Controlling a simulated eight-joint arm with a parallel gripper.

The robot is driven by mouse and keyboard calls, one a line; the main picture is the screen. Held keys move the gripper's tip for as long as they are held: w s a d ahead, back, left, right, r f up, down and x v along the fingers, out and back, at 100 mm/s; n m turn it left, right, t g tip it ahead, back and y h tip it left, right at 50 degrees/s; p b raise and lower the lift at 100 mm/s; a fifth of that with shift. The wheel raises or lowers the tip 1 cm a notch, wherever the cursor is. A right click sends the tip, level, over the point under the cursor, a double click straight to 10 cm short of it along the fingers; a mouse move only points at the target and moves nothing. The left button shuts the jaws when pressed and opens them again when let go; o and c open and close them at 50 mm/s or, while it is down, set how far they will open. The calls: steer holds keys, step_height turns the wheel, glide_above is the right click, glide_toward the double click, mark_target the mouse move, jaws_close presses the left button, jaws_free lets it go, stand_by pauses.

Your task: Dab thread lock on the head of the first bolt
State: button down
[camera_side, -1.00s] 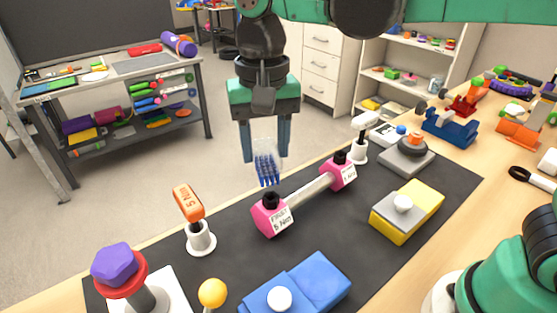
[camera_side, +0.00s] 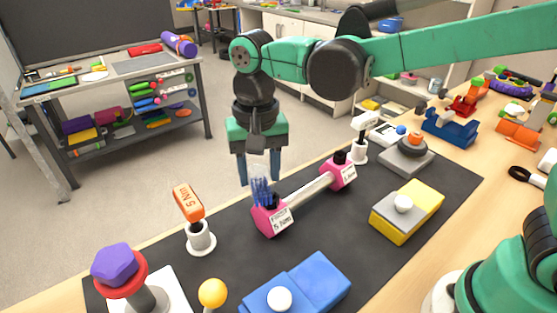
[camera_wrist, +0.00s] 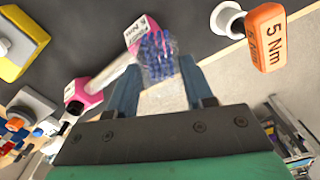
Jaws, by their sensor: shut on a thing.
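My gripper (camera_side: 260,178) points down and is shut on a clear, blue-streaked piece (camera_side: 261,188), probably the thread lock. The piece also shows between the fingers in the wrist view (camera_wrist: 157,58). Its lower end is at the dark bolt head (camera_side: 271,203) on the near-left pink block (camera_side: 264,222), labelled "FIRST 5 Nm". I cannot tell whether it touches the head; in the wrist view it hides the bolt. A pale bar (camera_side: 313,188) joins this block to a second pink block (camera_side: 343,175) with its own dark bolt head (camera_side: 340,157).
An orange "5 Nm" tool (camera_side: 187,203) stands in a white holder left of the block. A white tool (camera_side: 364,123) stands behind the second block. A purple knob (camera_side: 119,264) stands front left.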

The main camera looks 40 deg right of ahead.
steer(key=shift+f, duration=0.7)
steer(key=shift+d+r, duration=0.1)
steer(key=shift+d, duration=0.2)
steer(key=shift+d+f, duration=0.2)
steer(key=shift+d, duration=0.6)
steer(key=shift+w+d, duration=0.1)
steer(key=shift+d, duration=0.75)
steer(key=shift+a+f, duration=0.15)
steer(key=shift+a, duration=1.45)
steer(key=shift+a+r, duration=0.2)
steer(key=shift+r, duration=0.45)
steer(key=shift+a+r, duration=0.15)
steer(key=shift+r, duration=3.35)
